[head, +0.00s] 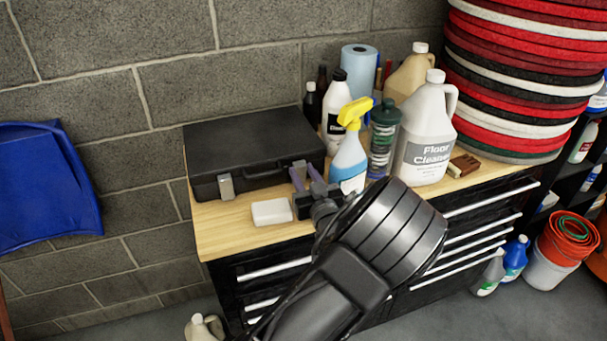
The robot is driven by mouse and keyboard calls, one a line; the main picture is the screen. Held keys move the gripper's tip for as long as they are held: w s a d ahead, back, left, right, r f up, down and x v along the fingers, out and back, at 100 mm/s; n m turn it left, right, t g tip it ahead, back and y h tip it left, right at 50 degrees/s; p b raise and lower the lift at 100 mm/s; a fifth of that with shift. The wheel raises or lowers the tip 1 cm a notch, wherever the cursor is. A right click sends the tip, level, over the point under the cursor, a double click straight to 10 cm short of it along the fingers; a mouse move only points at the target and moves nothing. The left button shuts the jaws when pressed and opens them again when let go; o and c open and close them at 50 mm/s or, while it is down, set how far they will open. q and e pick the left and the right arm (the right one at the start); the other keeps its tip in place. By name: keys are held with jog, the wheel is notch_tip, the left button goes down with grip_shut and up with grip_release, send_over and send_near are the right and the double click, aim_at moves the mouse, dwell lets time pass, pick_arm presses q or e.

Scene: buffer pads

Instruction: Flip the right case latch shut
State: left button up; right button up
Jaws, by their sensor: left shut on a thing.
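A black case (250,140) lies with its lid down on the wooden top of the workbench. Its left latch (226,187) is a small grey tab, upright against the front face. My left gripper (304,174) reaches in from below, with its purple-toned fingers at the right part of the case's front. It is shut on the right latch, which the fingers mostly hide, so its exact angle cannot be told. My right gripper is not in view.
A white block (271,212) lies just left of my gripper. A spray bottle (350,150) with a yellow head stands close on the right, by a floor cleaner jug (425,135). Stacked round pads (520,70) rise at the right. The bench top (215,230) is bare at front left.

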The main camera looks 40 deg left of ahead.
pick_arm(q)
grip_shut()
jog(key=shift+a+r+p, duration=0.1)
jog(key=shift+r+p, duration=0.15)
jog(key=shift+p, duration=0.25)
jog(key=p, duration=0.1)
jog(key=g+h+p, duration=0.1)
jog(key=p, duration=0.1)
jog(key=shift+w+a+r+h, duration=0.25)
jog(key=shift+a+r+h, duration=0.05)
jog(key=shift+a, duration=0.05)
jog(key=shift+f, duration=0.25)
jog(key=o, duration=0.8)
grip_release()
jog(key=shift+w, duration=0.1)
jog(key=shift+c, duration=0.2)
